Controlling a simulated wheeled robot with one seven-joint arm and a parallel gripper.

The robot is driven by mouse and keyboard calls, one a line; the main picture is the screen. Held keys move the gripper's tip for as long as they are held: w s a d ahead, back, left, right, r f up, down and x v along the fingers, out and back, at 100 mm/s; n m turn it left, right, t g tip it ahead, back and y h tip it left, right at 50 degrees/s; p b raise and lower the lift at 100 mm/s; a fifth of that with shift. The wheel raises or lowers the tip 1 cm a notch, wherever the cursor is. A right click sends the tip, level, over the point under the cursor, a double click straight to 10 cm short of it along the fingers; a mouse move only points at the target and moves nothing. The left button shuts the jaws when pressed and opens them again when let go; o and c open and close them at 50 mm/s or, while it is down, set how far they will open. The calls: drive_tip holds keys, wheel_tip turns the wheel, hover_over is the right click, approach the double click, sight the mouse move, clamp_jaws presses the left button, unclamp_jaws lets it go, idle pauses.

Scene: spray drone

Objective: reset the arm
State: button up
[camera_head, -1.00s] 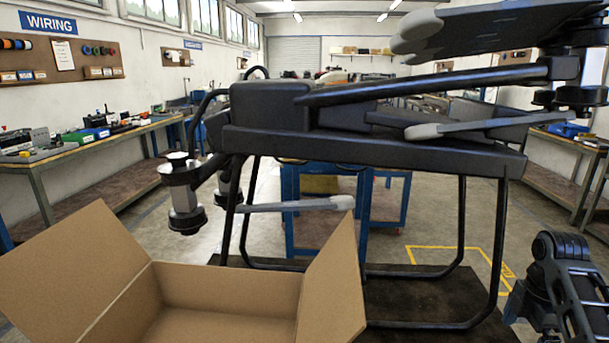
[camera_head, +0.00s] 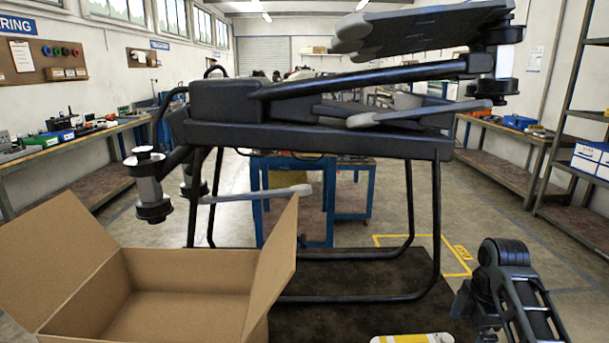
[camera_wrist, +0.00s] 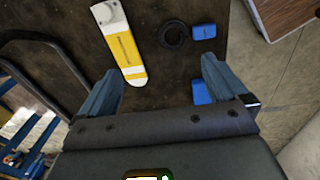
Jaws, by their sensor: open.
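My gripper (camera_wrist: 162,74) is open in the wrist view. Its two blue-grey fingers are spread apart with nothing between them, above a dark mat (camera_wrist: 160,85). A yellow and white bar (camera_wrist: 122,46) lies on the mat beyond the left finger, apart from it. In the head view my arm (camera_head: 508,290) is bent at the lower right; the gripper itself is not clearly seen there. The large dark spray drone (camera_head: 320,138) stands on its black legs on the mat.
An open, apparently empty cardboard box (camera_head: 190,270) stands at the lower left. A black ring (camera_wrist: 174,34) and blue blocks (camera_wrist: 204,32) lie near the bar. A blue cart (camera_head: 300,200) is behind the drone. Shelving (camera_head: 580,150) stands at the right, with open floor before it.

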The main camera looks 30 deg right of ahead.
drive_tip(key=w+a+f+m+t+b, duration=0.1)
drive_tip(key=a+f, duration=0.2)
drive_tip(key=a, duration=0.4)
drive_tip(key=w+a+f+m+t+b, duration=0.1)
drive_tip(key=a+f, duration=0.3)
drive_tip(key=a, duration=0.4)
drive_tip(key=w+a+f+m+t+b, duration=0.1)
drive_tip(key=a+f+m+t, duration=0.1)
drive_tip(key=a, duration=0.6)
wheel_tip(320, 180, down, 2)
drive_tip(key=shift+f+t, duration=0.1)
drive_tip(key=shift+t, duration=0.4)
drive_tip(key=s+a+r+m+t+h+b, duration=0.15)
drive_tip(key=s+a+m+t+b, duration=0.3)
drive_tip(key=s+a, duration=0.95)
drive_tip(key=s+r+m+t+y+b, duration=0.1)
drive_tip(key=s+r+t, duration=0.3)
drive_tip(key=s+r, duration=0.8)
drive_tip(key=shift+s+d+r+m+b, duration=0.4)
drive_tip(key=shift+s+m, duration=0.2)
drive_tip(key=shift+m, duration=0.25)
drive_tip(key=shift+y, duration=0.25)
